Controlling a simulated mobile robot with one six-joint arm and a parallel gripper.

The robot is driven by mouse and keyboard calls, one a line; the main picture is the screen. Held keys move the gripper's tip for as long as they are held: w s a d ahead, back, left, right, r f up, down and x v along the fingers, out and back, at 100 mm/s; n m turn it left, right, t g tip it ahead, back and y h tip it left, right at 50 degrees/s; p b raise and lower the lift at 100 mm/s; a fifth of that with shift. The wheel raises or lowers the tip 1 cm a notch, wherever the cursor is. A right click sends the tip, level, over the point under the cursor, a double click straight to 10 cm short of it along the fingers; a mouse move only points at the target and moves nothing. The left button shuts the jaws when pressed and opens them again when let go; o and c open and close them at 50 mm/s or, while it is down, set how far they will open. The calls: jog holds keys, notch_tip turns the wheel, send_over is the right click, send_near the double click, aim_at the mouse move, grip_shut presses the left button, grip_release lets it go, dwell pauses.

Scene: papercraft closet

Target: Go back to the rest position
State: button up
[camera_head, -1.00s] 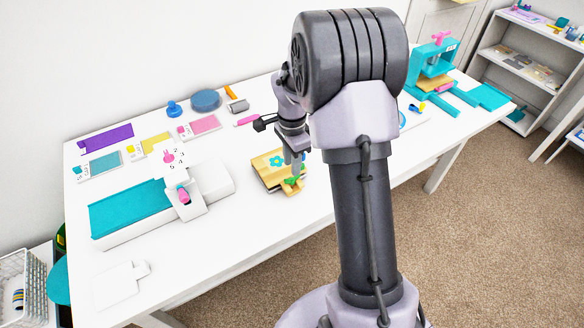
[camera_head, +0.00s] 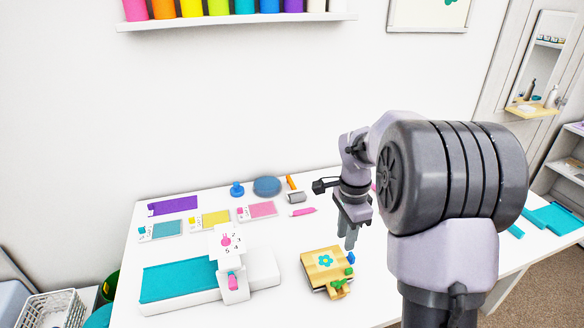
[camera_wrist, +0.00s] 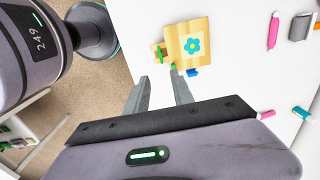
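My gripper (camera_head: 348,240) hangs fingers-down above the white table, just right of and behind a yellow wooden piece with a teal flower (camera_head: 325,262). In the wrist view my gripper (camera_wrist: 160,76) has its two fingers apart, with nothing between them. The flower piece (camera_wrist: 187,44) lies beyond the fingertips, apart from them. Small green and blue bits (camera_head: 341,286) lie at its right and front edges. My arm bends across the right half of the head view and hides the table behind it.
A white machine with a teal bed (camera_head: 180,281) stands at the table's left. Colour cards (camera_head: 210,220), a blue disc (camera_head: 267,186), a grey roller (camera_head: 296,197) and a pink pen (camera_head: 302,212) lie behind. A shelf of coloured rolls (camera_head: 240,20) hangs on the wall.

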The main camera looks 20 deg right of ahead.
jog(key=s+a+r+n+t, duration=0.2)
jog(key=s+a+r+n, duration=0.2)
jog(key=a+r, duration=0.25)
jog(key=s+a+r+n+t+y+b, duration=0.1)
jog(key=s+a+n, duration=0.3)
jog(key=s, duration=0.5)
jog(key=s+a+r+n+t+y+b, duration=0.1)
jog(key=s+a+n, duration=0.4)
jog(key=s, duration=0.5)
jog(key=shift+a+r+t, duration=0.8)
jog(key=shift+a+t, duration=0.1)
jog(key=shift+a, duration=0.15)
jog(key=shift+s, duration=0.1)
